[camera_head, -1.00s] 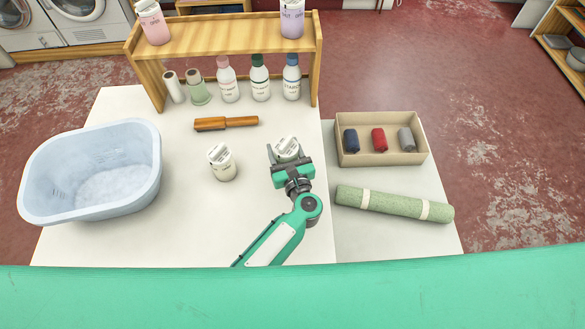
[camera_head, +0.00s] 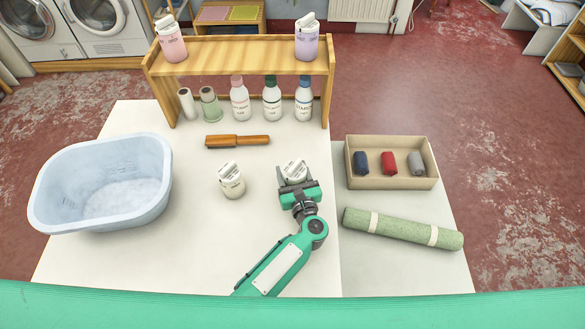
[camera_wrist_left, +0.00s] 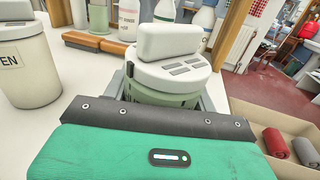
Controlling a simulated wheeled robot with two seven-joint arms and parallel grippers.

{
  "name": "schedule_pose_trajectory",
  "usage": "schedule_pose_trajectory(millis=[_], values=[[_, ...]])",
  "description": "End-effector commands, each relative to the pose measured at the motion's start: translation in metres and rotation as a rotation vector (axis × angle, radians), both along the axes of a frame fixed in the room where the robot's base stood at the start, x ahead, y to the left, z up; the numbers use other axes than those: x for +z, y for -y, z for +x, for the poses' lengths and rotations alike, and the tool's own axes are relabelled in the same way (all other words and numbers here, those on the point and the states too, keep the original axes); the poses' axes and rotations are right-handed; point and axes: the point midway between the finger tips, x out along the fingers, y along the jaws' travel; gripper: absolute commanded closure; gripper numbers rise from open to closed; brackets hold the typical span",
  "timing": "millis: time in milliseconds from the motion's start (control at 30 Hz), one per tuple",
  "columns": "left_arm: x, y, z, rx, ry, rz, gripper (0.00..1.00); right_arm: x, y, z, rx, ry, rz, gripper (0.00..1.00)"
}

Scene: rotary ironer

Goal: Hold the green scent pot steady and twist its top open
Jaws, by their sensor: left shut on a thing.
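The green scent pot (camera_wrist_left: 165,95) stands upright on the white table, its pale green body low between the fingers of my left gripper (camera_head: 294,184). In the left wrist view its white top (camera_wrist_left: 168,70) has a raised grip block and grey vent slots, and it sits on the body. In the head view only this white top (camera_head: 295,170) shows clearly; the gripper hides most of the body. My left gripper is shut on the pot's body. My right gripper is in neither view.
A second white-topped cream pot (camera_head: 232,182) stands just left. A wooden-handled brush (camera_head: 237,141) lies behind. Bottles (camera_head: 272,100) stand under a wooden shelf (camera_head: 240,60). A blue tub (camera_head: 50,205) is at left; a box of rolls (camera_head: 390,183) and a green roll (camera_head: 402,229) are at right.

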Motion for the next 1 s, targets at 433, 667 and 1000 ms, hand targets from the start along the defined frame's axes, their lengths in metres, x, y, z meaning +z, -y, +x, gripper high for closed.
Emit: schedule_pose_trajectory(millis=[433,667,1000], values=[[-0.0031,0.0001,0.0001,0.000,0.001,0.000,0.66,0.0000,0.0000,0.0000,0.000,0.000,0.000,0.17],[-0.0055,0.0001,0.0001,0.001,0.001,0.000,0.66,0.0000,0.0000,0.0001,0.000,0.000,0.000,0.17],[-0.0070,-0.0001,0.0000,0.000,0.000,0.000,0.30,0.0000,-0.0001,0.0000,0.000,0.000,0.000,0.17]])
